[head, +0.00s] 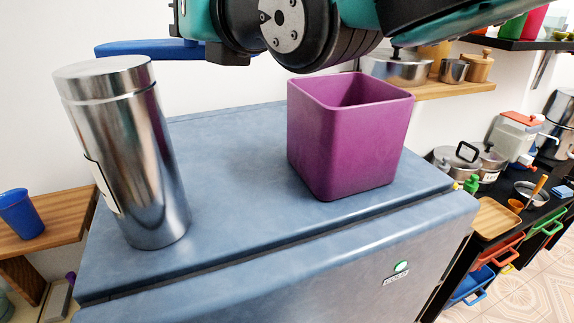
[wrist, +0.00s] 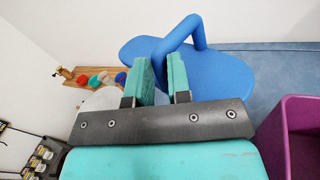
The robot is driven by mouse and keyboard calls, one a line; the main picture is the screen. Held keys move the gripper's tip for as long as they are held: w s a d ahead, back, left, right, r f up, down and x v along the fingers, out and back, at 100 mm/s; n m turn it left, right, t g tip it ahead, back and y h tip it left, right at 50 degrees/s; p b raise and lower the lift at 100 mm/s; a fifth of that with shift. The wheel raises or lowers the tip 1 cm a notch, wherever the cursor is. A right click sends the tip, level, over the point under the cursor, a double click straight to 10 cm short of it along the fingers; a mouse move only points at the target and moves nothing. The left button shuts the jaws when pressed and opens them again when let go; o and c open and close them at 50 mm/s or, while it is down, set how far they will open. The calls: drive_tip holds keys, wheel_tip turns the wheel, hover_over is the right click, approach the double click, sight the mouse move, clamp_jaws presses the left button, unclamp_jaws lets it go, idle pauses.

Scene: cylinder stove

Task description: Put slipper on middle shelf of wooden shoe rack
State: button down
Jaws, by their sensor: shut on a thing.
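A blue slipper (wrist: 225,80) with a raised strap is held in my gripper (wrist: 163,78). In the wrist view the teal fingers are closed about the strap's end near the sole's left part. The slipper also shows in the head view (head: 150,47), behind the steel canister and above the blue-grey top. In the head view the fingertips are hidden behind my wrist. I cannot make out a wooden shoe rack for certain in either view.
A blue-grey fridge (head: 235,180) bears a tall steel canister (head: 130,160) and a purple square pot (head: 350,150). A wooden shelf (head: 65,215) with a blue cup (head: 20,213) is at left. A dark counter with pots and coloured drawers is at right.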

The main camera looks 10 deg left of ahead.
drive_tip(key=p, duration=0.3)
hover_over(224, 194)
wheel_tip(224, 194, down, 16)
drive_tip(key=shift+r, duration=0.2)
drive_tip(key=shift+f, duration=2.1)
drive_tip(key=c, duration=1.1)
unclamp_jaws()
drive_tip(key=shift+f, duration=0.1)
drive_tip(key=shift+o, duration=0.2)
